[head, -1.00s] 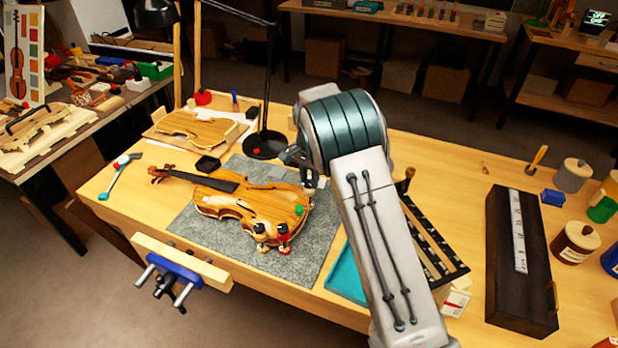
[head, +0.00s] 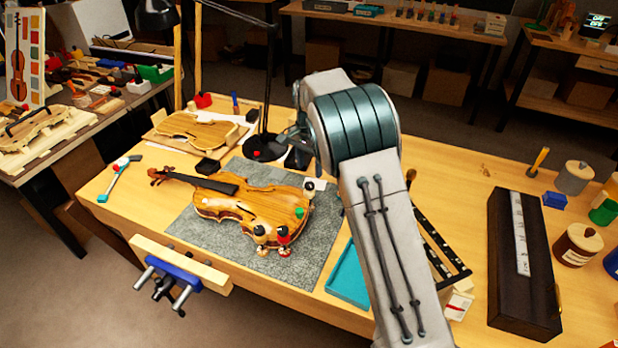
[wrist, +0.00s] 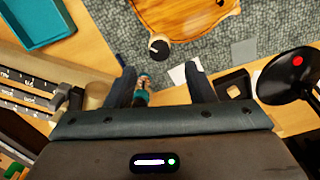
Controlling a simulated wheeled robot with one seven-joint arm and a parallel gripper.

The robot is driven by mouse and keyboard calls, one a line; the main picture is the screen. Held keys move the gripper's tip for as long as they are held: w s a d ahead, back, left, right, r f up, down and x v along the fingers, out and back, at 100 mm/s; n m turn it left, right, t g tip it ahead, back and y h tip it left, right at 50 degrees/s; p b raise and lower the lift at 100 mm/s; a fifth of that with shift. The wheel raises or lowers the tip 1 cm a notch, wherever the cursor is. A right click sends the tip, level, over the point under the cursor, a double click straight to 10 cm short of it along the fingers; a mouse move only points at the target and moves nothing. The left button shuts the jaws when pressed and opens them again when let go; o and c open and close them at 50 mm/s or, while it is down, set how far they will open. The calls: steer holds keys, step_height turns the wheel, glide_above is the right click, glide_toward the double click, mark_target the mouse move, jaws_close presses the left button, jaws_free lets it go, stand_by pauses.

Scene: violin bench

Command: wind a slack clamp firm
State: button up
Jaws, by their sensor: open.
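The violin (head: 250,205) lies on a grey mat (head: 305,245) on the bench. Small clamps stand at its lower edge: one with a black top (head: 260,231) and one with a red top (head: 282,236). A green-topped one (head: 300,212) is at its right edge. In the wrist view, the violin's edge (wrist: 185,14) shows at the top, with a dark-topped clamp (wrist: 158,46) beside it; I cannot tell which clamp this is. My gripper (wrist: 162,75) is open, its fingers apart and short of that clamp. A small teal and cream item (wrist: 142,88) shows between the fingers, apparently not gripped.
A lamp base (head: 264,147) stands behind the violin. A teal tray (head: 348,277) and a dark rack (head: 440,250) are to the right, near my arm. A long dark case (head: 505,300) lies farther right. A blue vise (head: 175,268) is at the front edge.

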mark_target(310, 184)
step_height(310, 184, up, 8)
stand_by(0.4)
steer(key=s+d+r+n+t+y, duration=0.1)
steer(key=s+d+r+n, duration=0.1)
steer(key=s+d+r, duration=0.4)
steer(key=s+d+r+n+t, duration=0.1)
steer(key=s+d+r, duration=0.1)
steer(key=s+d, duration=0.65)
steer(key=s+d+f+n, duration=0.2)
steer(key=s, duration=0.8)
steer(key=s+d+f+n+t+h, duration=0.1)
steer(key=s+f+n, duration=0.1)
steer(key=s, duration=0.8)
steer(key=shift+s+d+f, duration=0.25)
steer(key=shift+d+f, duration=0.1)
steer(key=shift+f, duration=0.25)
